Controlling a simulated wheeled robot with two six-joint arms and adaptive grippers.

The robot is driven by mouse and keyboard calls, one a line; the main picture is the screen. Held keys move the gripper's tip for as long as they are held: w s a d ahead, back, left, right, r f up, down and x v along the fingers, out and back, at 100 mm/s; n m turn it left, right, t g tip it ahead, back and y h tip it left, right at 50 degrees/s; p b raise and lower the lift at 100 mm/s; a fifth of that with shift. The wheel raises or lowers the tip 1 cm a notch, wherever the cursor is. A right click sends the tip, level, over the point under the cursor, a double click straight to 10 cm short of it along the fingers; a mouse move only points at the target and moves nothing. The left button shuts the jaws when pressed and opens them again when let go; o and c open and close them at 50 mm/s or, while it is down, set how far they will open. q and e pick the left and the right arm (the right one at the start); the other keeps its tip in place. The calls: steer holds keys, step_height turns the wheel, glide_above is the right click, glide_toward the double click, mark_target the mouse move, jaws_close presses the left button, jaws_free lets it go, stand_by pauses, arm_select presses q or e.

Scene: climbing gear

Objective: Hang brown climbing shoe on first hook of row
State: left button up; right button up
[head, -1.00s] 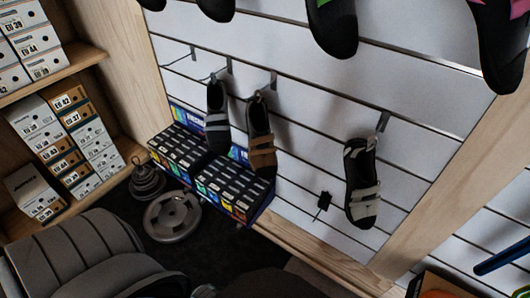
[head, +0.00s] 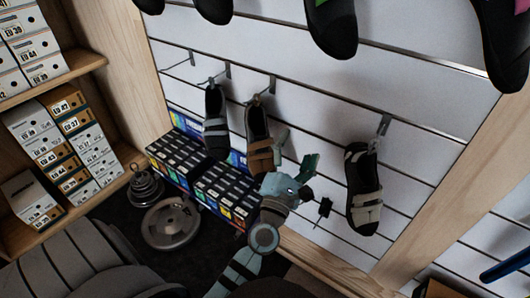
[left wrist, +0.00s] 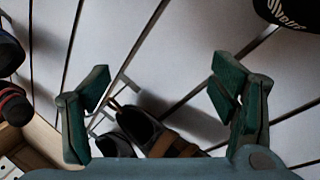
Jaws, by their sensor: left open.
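The brown climbing shoe (head: 259,146), black with brown straps, hangs toe down from the third hook from the left (head: 272,85). In the left wrist view the brown shoe (left wrist: 172,146) shows low between the fingers, partly cut off by the gripper body. The leftmost hook (head: 192,58) of the row is bare. My left gripper (head: 297,152) is open and empty, just right of the brown shoe; its fingers (left wrist: 161,85) are spread wide in the left wrist view. My right gripper is not in view.
A black-and-grey shoe (head: 214,125) hangs close left of the brown one. A black-and-cream shoe (head: 363,192) hangs farther right. Stacked dark boxes (head: 205,172) stand below the hooks. Weight plates (head: 172,222) lie on the floor. More shoes (head: 332,25) hang above.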

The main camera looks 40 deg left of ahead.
arm_select(q)
steer(key=a+f+n+g+y, duration=0.1)
steer(key=a+n+g+y, duration=0.4)
steer(key=n, duration=0.5)
steer(key=n+g+y+b, duration=0.1)
steer(key=n+g+y, duration=0.25)
steer(key=n, duration=0.35)
glide_toward(255, 116)
steer(key=shift+h, duration=0.25)
steer(key=x, duration=0.8)
steer(key=shift+a, duration=0.15)
steer(key=shift+r, duration=0.1)
steer(key=shift+c, duration=0.6)
steer(key=c, duration=1.4)
steer(key=shift+s+r+p, duration=0.2)
steer(key=shift+r+p, duration=0.5)
